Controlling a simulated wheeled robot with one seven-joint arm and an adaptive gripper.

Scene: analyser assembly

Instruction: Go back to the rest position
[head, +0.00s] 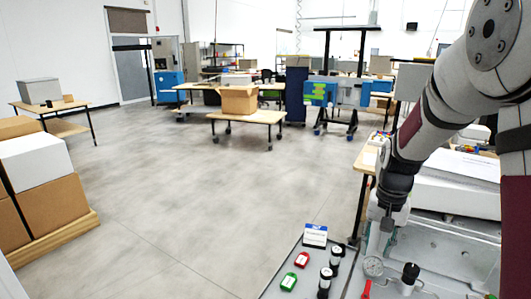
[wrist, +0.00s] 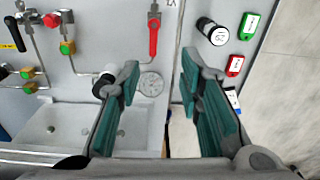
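My gripper (head: 388,222) hangs at the end of my arm, above the analyser panel at the lower right of the head view. In the wrist view my gripper (wrist: 160,78) has its two teal-padded fingers apart, with nothing between them. Under and beyond the fingers is the grey panel, with a round gauge (wrist: 151,84) and a red-handled valve (wrist: 154,35). The gauge also shows in the head view (head: 373,266), just below the gripper.
A green tag (head: 288,282), a red tag (head: 302,259), two black-and-white cylinders and a small card (head: 315,236) are on the panel's left part. Brass and green fittings (wrist: 40,112) are at left in the wrist view. Boxes (head: 52,206) stand far left; the middle floor is clear.

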